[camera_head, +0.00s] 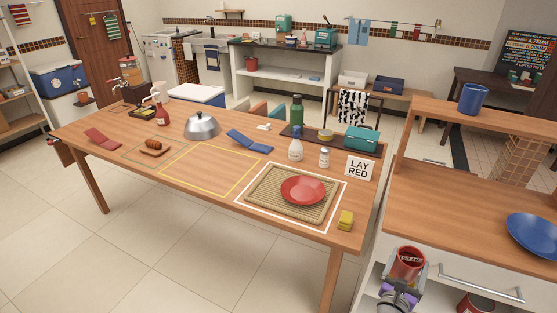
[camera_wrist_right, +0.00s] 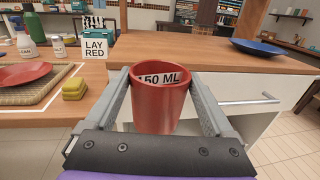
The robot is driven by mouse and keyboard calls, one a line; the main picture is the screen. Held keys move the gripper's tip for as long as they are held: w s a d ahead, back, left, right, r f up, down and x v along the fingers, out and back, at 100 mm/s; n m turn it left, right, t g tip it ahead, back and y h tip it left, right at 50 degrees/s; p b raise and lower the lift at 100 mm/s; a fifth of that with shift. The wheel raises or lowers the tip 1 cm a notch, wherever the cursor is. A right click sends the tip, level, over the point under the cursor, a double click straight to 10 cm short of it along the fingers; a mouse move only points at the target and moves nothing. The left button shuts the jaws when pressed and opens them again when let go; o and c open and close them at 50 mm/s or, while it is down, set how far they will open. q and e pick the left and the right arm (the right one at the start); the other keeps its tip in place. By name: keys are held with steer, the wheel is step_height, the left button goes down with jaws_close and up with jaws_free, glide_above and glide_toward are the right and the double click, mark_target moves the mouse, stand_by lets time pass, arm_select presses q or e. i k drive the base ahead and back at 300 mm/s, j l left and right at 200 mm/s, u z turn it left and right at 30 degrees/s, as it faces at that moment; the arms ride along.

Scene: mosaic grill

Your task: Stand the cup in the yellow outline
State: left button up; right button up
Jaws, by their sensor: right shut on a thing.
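The yellow outline (camera_head: 163,171) lies on the wooden table, left of the white outline, and is empty inside. My left gripper is not in view.
A white outline (camera_head: 240,207) holds a woven mat (camera_head: 256,197) with a red plate (camera_head: 303,190). A yellow sponge (camera_head: 345,220) and a "LAY RED" sign (camera_head: 359,168) stand nearby. A silver dome (camera_head: 201,126) and blue napkin (camera_head: 249,141) sit behind the yellow outline. Another red cup (camera_head: 474,303) is low right.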

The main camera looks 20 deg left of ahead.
mark_target(231, 172)
steer(key=i+j+u, duration=0.65)
steer(key=u, duration=0.25)
steer(key=i, duration=1.05)
